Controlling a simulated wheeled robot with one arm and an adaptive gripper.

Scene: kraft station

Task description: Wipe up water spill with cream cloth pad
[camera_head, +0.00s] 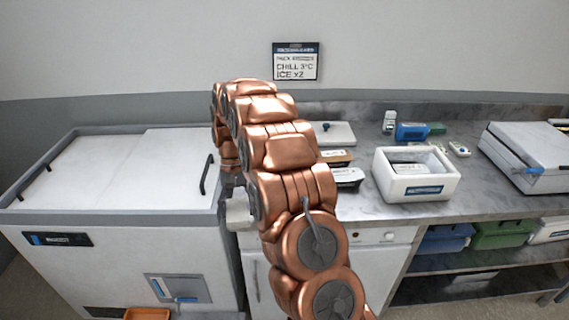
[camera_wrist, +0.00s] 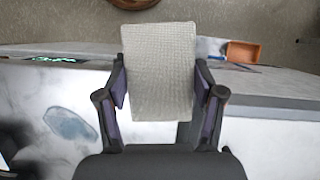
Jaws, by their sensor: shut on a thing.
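My gripper (camera_wrist: 160,90) is shut on the cream cloth pad (camera_wrist: 160,58), a textured rectangle that sticks out beyond the fingers in the wrist view. In the head view, the pale pad (camera_head: 238,214) shows partly beside my arm, near the right side of the white chest. A bluish, translucent oval patch, which looks like the water spill (camera_wrist: 70,123), lies on a pale surface to the left of my gripper in the wrist view. The pad is apart from it in that picture. I cannot make out the spill in the head view.
The white chest (camera_head: 105,165) has a mostly bare lid and black handles. On the grey counter (camera_head: 370,208) stand a white cooler box (camera_head: 416,190), a blue item (camera_head: 411,131) and a large case (camera_head: 525,150). An orange tray (camera_head: 147,314) lies low in front of the chest.

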